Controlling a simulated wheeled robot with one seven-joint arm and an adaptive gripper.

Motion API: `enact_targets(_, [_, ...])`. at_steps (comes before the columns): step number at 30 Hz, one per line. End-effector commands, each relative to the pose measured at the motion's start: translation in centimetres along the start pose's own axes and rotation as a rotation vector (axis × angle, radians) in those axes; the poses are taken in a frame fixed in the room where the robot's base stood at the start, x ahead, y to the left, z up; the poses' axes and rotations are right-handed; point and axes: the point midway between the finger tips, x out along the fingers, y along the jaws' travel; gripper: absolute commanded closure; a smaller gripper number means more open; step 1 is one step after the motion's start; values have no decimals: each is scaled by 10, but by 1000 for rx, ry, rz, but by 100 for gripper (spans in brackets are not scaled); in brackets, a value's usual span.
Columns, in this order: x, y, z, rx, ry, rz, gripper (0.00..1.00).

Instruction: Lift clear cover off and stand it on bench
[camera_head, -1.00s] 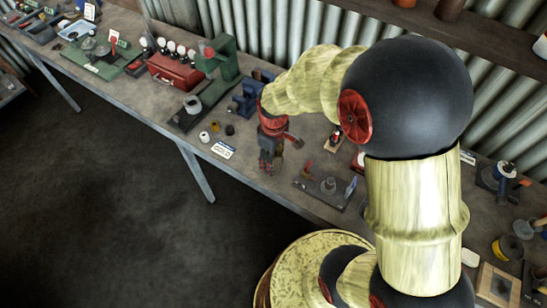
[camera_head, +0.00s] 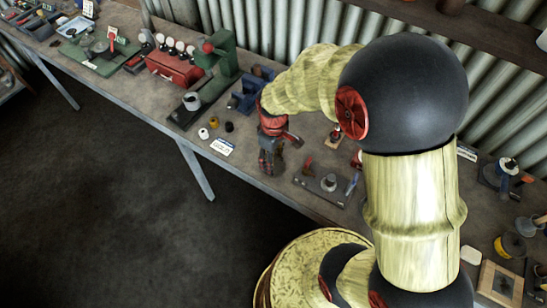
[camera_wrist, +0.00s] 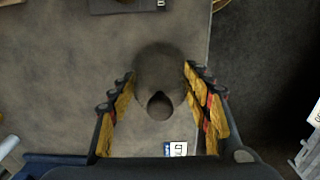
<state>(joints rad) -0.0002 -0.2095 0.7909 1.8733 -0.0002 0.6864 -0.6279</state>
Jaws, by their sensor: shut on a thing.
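My gripper (camera_head: 270,153) points down over the bench (camera_head: 120,83) near its front edge. In the wrist view its fingers (camera_wrist: 160,82) stand on either side of a dark, see-through round shape, which I take to be the clear cover (camera_wrist: 158,62). A darker round knob or spot (camera_wrist: 160,105) shows within it. The gripper is shut on the cover. In the head view the cover is hard to make out around the fingers. I cannot tell whether its rim touches the bench.
A white lettered card (camera_head: 222,147) lies left of the gripper, with small pots (camera_head: 213,122) behind it. A dark base with a metal part (camera_head: 328,182) stands close on the right. A blue vise-like tool (camera_head: 248,92) and a green press (camera_head: 222,60) stand behind.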

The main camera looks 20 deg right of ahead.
Motion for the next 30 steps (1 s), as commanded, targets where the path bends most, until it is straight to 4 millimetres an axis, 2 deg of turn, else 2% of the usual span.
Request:
enact_targets(3, [2, 0, 0, 0, 0, 0, 77])
enact_targets(4, [2, 0, 0, 0, 0, 0, 50])
enact_targets(14, [1, 0, 0, 0, 0, 0, 31])
enact_targets(21, [1, 0, 0, 0, 0, 0, 30])
enact_targets(30, [2, 0, 0, 0, 0, 0, 15])
